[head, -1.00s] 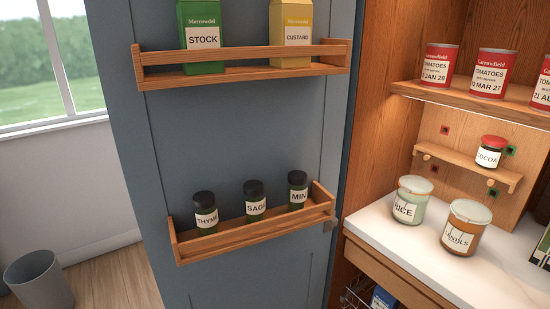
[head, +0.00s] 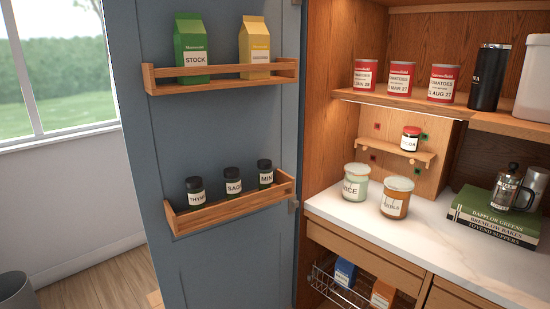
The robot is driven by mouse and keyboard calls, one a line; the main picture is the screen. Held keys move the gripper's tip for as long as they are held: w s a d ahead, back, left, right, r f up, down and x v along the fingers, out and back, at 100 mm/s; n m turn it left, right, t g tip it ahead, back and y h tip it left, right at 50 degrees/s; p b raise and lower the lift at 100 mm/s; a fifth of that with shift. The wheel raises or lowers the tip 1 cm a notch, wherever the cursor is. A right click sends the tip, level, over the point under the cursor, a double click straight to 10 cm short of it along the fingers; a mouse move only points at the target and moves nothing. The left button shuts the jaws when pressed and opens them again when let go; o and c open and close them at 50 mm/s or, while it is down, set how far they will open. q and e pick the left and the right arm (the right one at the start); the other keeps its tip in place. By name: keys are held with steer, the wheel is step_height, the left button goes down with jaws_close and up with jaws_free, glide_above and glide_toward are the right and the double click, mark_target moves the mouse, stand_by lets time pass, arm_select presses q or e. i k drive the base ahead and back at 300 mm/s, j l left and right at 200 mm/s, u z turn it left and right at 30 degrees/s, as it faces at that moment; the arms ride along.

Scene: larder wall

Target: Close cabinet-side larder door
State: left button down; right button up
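The blue larder door (head: 210,130) stands open on the left of the head view, its inner face towards me. Its right edge meets the wooden cabinet (head: 322,120), with metal hinges at that edge. An upper wooden rack (head: 220,85) on the door holds a green stock carton (head: 192,50) and a yellow carton (head: 255,48). A lower rack (head: 230,212) holds three dark-capped spice jars (head: 233,181). The door's left edge is free, beside the window. Neither of my grippers is in view.
Tomato tins (head: 401,78) and a black flask (head: 488,77) stand on the cabinet shelf. Two lidded jars (head: 396,197) and stacked green books (head: 492,216) sit on the marble counter (head: 425,238). A wire basket (head: 335,289) shows below. A grey bin (head: 14,291) stands at lower left.

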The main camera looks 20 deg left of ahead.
mark_target(242, 257)
steer(key=j+z, duration=0.2)
steer(key=z, duration=0.25)
steer(key=j+z, duration=0.2)
steer(key=z, duration=0.2)
steer(key=j+z, duration=0.2)
steer(key=z, duration=0.25)
steer(key=j+z, duration=0.2)
steer(key=z, duration=0.2)
steer(key=k+j, duration=0.2)
steer(key=j, duration=0.25)
steer(key=k+j, duration=0.15)
steer(key=j, duration=0.35)
steer(key=k+j, duration=0.2)
steer(key=j, duration=0.25)
steer(key=k+j, duration=0.2)
steer(key=j, duration=0.25)
steer(key=k+j, duration=0.2)
steer(key=j, duration=0.3)
steer(key=k+j, duration=0.15)
steer(key=j, duration=0.3)
steer(key=k+j, duration=0.2)
steer(key=j, duration=0.25)
steer(key=k+j, duration=0.2)
steer(key=j, duration=0.25)
